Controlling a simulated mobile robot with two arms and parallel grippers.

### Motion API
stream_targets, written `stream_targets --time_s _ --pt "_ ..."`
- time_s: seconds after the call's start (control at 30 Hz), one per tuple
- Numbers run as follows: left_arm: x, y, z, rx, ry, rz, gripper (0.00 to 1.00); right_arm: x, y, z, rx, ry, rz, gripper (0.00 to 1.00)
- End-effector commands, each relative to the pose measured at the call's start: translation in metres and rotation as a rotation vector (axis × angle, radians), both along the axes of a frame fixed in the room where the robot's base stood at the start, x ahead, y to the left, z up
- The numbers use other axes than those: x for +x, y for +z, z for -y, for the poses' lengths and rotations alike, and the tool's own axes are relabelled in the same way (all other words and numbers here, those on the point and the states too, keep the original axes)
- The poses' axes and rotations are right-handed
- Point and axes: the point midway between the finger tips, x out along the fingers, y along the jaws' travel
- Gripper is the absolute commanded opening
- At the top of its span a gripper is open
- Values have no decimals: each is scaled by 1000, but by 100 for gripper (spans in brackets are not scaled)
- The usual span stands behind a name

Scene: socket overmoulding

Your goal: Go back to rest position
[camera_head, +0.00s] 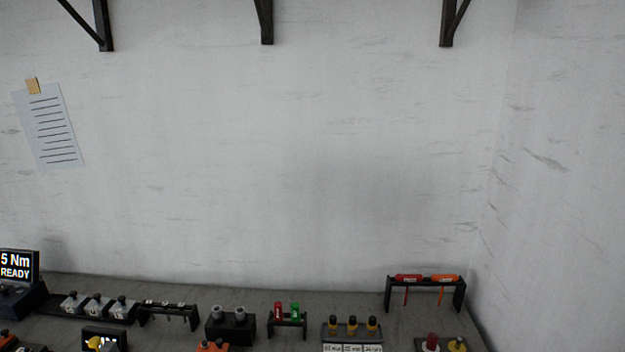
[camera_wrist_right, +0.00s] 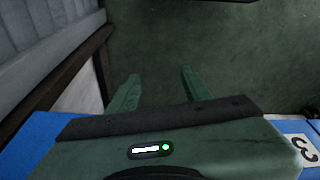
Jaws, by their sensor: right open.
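My right gripper (camera_wrist_right: 158,90) shows in the right wrist view. Its two green fingers are spread apart with nothing between them, above a dark green floor-like surface. A small green light glows on its housing. Neither gripper shows in the head view, which looks mostly at the wall above the back of the bench.
The grey bench (camera_head: 360,295) carries a screen reading "5 Nm READY" (camera_head: 17,267), a rack with red and orange screwdrivers (camera_head: 425,279), a red and green pair in a holder (camera_head: 287,312) and yellow-black items (camera_head: 352,326). A blue edge (camera_wrist_right: 30,135) lies near my right gripper.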

Motion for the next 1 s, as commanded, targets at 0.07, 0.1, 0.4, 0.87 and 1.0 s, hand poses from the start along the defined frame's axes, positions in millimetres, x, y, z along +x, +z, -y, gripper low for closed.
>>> stream_targets --time_s 0.07,0.1,0.4,0.87,1.0 --pt "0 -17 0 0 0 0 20 -22 -64 3 -5 4 -33 49" --pt "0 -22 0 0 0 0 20 -35 -90 5 -6 6 -44 49" --pt "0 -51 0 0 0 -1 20 -141 -222 24 -15 22 -107 49" --pt "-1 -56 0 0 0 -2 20 -181 -244 32 -18 28 -122 40" --pt "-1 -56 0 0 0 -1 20 -181 -244 32 -18 28 -123 36"
